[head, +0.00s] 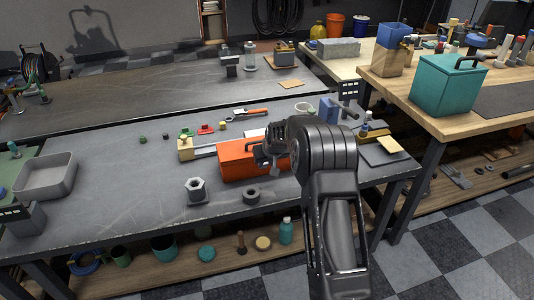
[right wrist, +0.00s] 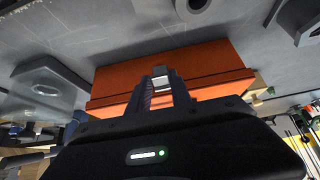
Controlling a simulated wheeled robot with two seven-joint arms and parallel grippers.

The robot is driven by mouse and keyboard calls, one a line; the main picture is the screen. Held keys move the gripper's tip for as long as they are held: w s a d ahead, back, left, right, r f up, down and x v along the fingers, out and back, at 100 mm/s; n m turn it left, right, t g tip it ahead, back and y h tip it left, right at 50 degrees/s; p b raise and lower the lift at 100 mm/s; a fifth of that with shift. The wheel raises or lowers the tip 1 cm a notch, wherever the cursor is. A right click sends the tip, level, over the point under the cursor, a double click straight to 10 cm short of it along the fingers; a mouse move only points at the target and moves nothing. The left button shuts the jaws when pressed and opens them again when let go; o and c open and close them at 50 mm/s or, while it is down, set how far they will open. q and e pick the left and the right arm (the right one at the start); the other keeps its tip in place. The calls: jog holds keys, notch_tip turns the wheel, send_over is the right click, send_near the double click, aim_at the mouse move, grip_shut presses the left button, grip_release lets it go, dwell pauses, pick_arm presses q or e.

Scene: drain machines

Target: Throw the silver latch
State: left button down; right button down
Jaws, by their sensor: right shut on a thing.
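An orange box (head: 238,165) lies on the dark grey workbench. It also fills the middle of the right wrist view (right wrist: 205,62). A small silver latch (right wrist: 161,80) shows at the box's front in the right wrist view, between the fingertips. My right gripper (head: 272,152) is at the box in the head view, and its arm hides the box's right end. In the right wrist view the right gripper (right wrist: 162,88) is shut on the silver latch. My left gripper is out of view.
A hex nut (head: 196,190) and a dark ring (head: 251,196) stand in front of the box. A grey tray (head: 47,177) sits at the bench's left. A teal box (head: 447,88) stands on the wooden bench to the right. The bench left of the nut is clear.

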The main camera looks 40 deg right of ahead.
jog(key=shift+w+d+r+g+p, duration=0.1)
jog(key=shift+w+r+g+p, duration=0.1)
jog(key=shift+g+p, duration=0.2)
jog(key=c, duration=1.2)
grip_release()
jog(key=shift+f, duration=0.1)
jog(key=shift+o, duration=0.2)
jog(key=v, duration=0.7)
jog(key=shift+s+r+b, duration=0.2)
jog(key=shift+r+b, duration=0.1)
jog(key=shift+r, duration=0.05)
